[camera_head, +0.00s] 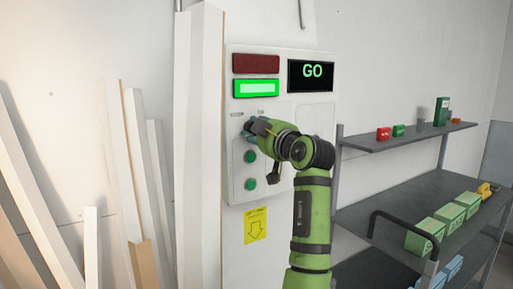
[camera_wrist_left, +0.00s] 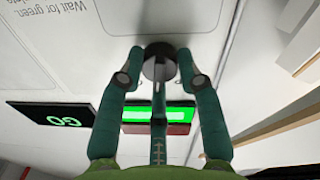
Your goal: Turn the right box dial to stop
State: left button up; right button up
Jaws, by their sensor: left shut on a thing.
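The white control box (camera_head: 312,118) is on the wall, with a black display (camera_head: 310,75) reading GO, a dark red lamp (camera_head: 256,63) and a lit green lamp (camera_head: 256,88). My left gripper (camera_head: 250,128) is at the box face below the lamps, its fingers hiding most of the dial there. In the left wrist view, which looks upside down, the dark round dial (camera_wrist_left: 159,62) sits between the fingertips of my left gripper (camera_wrist_left: 159,72), which is shut on it. The dial's pointing direction cannot be made out. My right gripper is not in view.
A yellow arrow label (camera_head: 255,224) is below. Planks (camera_head: 137,165) lean at left. Shelves (camera_head: 395,142) with small boxes stand at right.

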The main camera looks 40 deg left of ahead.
pick_arm(q)
jog(key=shift+r+n+g+y+b, duration=0.15)
jog(key=shift+n+b, duration=1.25)
jog(key=shift+n, duration=1.2)
jog(key=shift+r+n+g+y+b, duration=0.15)
jog(key=shift+n+b, duration=1.2)
jog(key=shift+n, duration=1.25)
jog(key=shift+f, duration=0.15)
jog(key=o, duration=1.1)
jog(key=shift+o, duration=0.2)
jog(key=shift+s, duration=0.1)
jog(key=shift+f, duration=0.1)
jog(key=v, duration=1.2)
